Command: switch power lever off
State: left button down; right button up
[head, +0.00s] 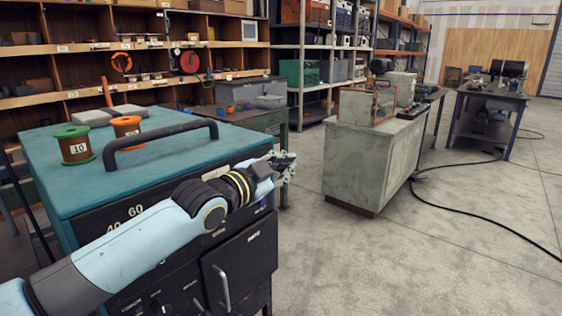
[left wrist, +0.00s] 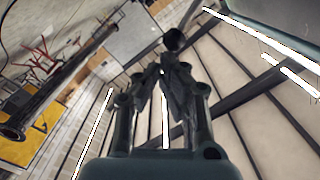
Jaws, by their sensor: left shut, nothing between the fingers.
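My left arm reaches in from the lower left across the front of a dark cabinet with a teal top (head: 185,160). My left gripper (head: 288,166) is just past the cabinet's right front corner, in front of the open floor. In the left wrist view its fingers (left wrist: 170,72) are together and hold nothing. A dark round shape (left wrist: 174,40) shows just beyond the fingertips; I cannot tell whether it is a lever knob or something farther off. No power lever can be made out with certainty in the head view. My right gripper is not in view.
A black bar handle (head: 160,145) stands on the teal top, with a green spool (head: 75,146) and an orange spool (head: 127,128) behind it. A grey-green bench (head: 362,160) stands to the right. The floor (head: 400,270) is clear except for a black cable (head: 480,222).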

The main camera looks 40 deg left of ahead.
pick_arm(q)
notch_tip(320, 180, down, 8)
jog(key=m+b, duration=0.9)
jog(key=shift+d+y+b, duration=0.25)
jog(key=shift+y+b, duration=0.05)
jog(key=shift+b, duration=0.05)
jog(key=shift+r, duration=0.2)
